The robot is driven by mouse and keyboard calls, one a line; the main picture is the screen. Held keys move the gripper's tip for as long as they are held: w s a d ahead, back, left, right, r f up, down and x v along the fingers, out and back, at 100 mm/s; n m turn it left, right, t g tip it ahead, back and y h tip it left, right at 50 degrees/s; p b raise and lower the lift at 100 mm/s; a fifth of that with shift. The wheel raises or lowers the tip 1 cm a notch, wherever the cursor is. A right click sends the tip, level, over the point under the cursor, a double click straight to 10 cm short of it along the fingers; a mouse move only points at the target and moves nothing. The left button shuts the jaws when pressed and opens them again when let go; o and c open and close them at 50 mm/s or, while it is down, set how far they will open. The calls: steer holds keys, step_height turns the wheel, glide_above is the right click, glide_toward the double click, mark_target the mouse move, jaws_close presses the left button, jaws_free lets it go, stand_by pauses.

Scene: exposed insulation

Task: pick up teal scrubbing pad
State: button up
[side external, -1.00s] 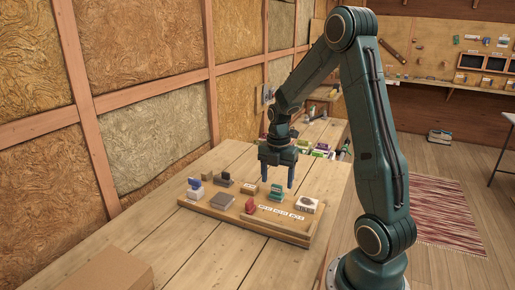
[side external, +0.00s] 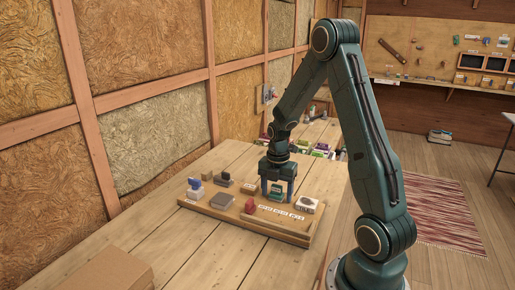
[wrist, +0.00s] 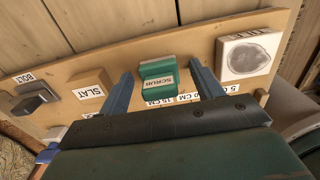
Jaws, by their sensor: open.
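The teal scrubbing pad (wrist: 157,72) is a small green block with a "SCRUB" label, on the wooden board. In the side view the pad (side external: 276,194) sits between the fingers of my gripper (side external: 278,194), partly hidden by them. In the wrist view my gripper (wrist: 163,84) has its two blue fingers apart, one on each side of the pad. A gap shows on both sides, so the fingers do not appear to touch it.
The board (side external: 205,206) carries other items: a "SLAT" block (wrist: 90,83), a white block with a grey oval (wrist: 248,55), a red item (side external: 249,206), a grey block (side external: 222,201) and a blue-and-white item (side external: 195,188). A cardboard box (side external: 110,270) lies at the front left.

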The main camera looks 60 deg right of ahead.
mark_target(277, 185)
steer(key=c, duration=1)
steer(key=shift+c, duration=0.2)
step_height(277, 185, up, 20)
stand_by(0.6)
